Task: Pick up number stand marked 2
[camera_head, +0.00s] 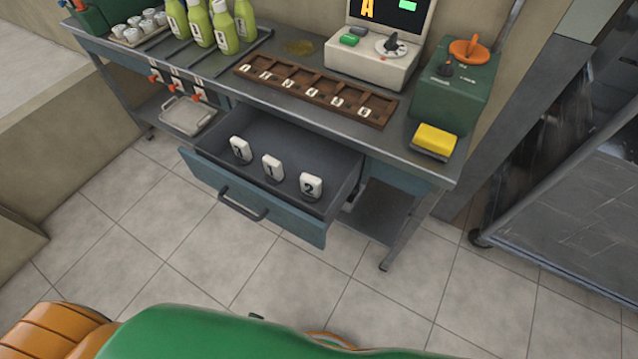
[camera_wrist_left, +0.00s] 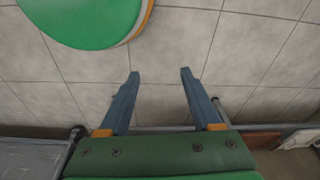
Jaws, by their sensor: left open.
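The number stand marked 2 (camera_head: 311,186) is a small white block standing upright in the open drawer (camera_head: 265,211), at the right end of a row. Beside it stand a stand marked 1 (camera_head: 273,168) and another (camera_head: 240,149) whose mark I cannot read surely. My left gripper (camera_wrist_left: 158,74) shows in the left wrist view, open and empty, with bare tiled floor between and beyond its fingers. It is apart from the stands, which do not show in that view. My right gripper is in neither view.
The metal counter (camera_head: 295,95) above the drawer holds a wooden slotted rack (camera_head: 315,90), bottles (camera_head: 222,28), a white machine with a screen (camera_head: 375,62), a green box (camera_head: 455,88) and a yellow sponge (camera_head: 434,140). Tiled floor (camera_head: 200,265) before the drawer is clear.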

